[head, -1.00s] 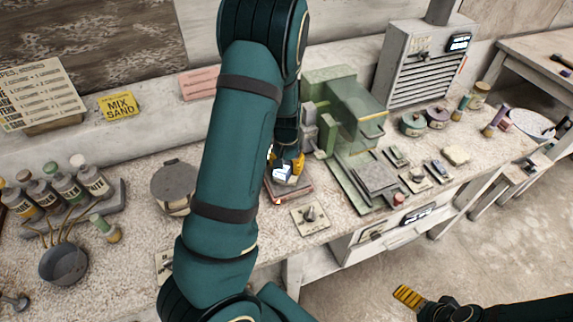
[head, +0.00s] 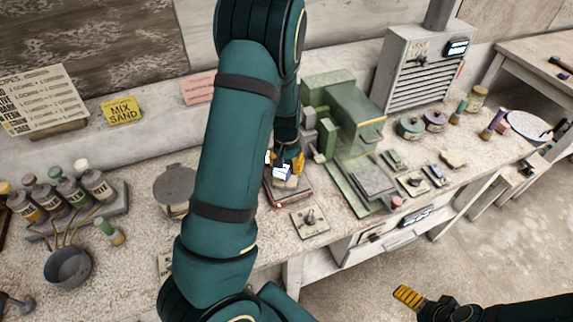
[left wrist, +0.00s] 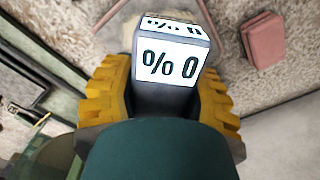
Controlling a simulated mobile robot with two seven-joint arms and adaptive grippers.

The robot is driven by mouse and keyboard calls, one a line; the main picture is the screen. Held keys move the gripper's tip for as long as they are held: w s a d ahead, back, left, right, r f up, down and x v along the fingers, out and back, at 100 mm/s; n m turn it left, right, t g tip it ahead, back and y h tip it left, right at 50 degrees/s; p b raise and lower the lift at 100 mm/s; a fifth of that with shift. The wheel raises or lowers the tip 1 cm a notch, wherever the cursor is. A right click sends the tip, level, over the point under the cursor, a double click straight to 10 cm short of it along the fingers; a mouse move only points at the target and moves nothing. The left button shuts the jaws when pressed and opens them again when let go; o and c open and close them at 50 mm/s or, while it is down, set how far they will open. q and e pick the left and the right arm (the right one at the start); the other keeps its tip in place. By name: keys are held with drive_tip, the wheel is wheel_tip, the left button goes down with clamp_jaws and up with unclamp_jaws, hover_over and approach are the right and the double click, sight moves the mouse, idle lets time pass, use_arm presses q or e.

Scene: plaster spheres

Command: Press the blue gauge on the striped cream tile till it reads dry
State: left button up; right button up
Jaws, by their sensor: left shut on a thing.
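My left gripper (head: 285,163) points down over the bench, its yellow fingers shut on the gauge (head: 282,172). In the left wrist view the gauge (left wrist: 172,62) sits between the yellow fingers, a grey-blue block with lit white faces. Its large face shows "% 0", which looks upside down, so 0 %. Under it in the head view is a small reddish-brown stand or tray (head: 292,201). I cannot make out a striped cream tile, and contact below the gauge is hidden. My right gripper (head: 409,297) hangs low at right, with yellow fingertips; its opening is unclear.
A green machine (head: 352,118) stands close right of my left gripper. A small plate with a knob (head: 310,221) lies in front. A lidded grey pot (head: 173,183) is at left, partly behind my arm. Bottles (head: 93,182) stand further left. A vented grey box (head: 425,68) is behind.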

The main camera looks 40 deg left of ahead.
use_arm(q)
drive_tip(key=shift+r+p, duration=1.8)
drive_tip(key=shift+r, duration=0.6)
